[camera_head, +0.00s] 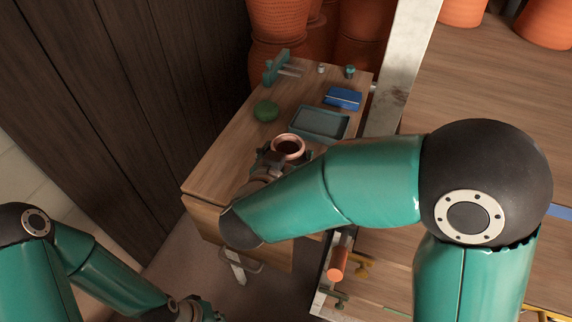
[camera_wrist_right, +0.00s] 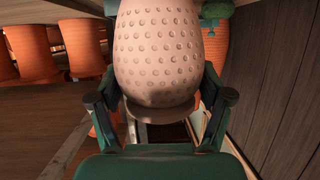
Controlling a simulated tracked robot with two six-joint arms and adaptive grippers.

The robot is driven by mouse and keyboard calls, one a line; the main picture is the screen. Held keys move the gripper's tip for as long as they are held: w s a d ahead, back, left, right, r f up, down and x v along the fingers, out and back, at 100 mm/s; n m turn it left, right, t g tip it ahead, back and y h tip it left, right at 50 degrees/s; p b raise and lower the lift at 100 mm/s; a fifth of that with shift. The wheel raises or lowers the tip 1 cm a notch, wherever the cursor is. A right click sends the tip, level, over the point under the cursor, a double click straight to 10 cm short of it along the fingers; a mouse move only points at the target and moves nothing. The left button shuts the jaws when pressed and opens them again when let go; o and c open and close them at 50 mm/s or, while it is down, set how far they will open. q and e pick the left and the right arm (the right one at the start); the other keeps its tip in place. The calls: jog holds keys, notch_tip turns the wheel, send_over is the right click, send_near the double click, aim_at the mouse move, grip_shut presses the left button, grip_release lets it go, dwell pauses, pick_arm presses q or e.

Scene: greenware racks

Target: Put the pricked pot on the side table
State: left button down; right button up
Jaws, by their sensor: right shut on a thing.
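The pricked pot (camera_wrist_right: 158,50) is pale pinkish clay with rows of small dimples. It fills the upper middle of the right wrist view. My right gripper (camera_wrist_right: 161,100) is shut on it, one finger at each side. In the head view the pot (camera_head: 289,146) shows mostly its round rim and dark mouth, over the side table. I cannot tell whether its base touches the top. The side table (camera_head: 222,155) is a wooden top with a drawer handle at its near end. My left gripper (camera_head: 192,310) is at the bottom edge, partly cut off; its jaws are unclear.
On the side table are a teal tray (camera_head: 318,123), a green ball (camera_head: 266,110), a blue item (camera_head: 343,97), a green tool (camera_head: 275,68) and small jars at the back. Orange pots (camera_head: 277,18) stand behind. A pale post (camera_head: 402,70) rises at the right. The table's left front is bare.

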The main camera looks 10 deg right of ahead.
jog(key=shift+w+f, duration=0.1)
jog(key=shift+f, duration=1.6)
jog(key=shift+f, duration=0.1)
jog(key=o, duration=1.3)
jog(key=v, duration=1.2)
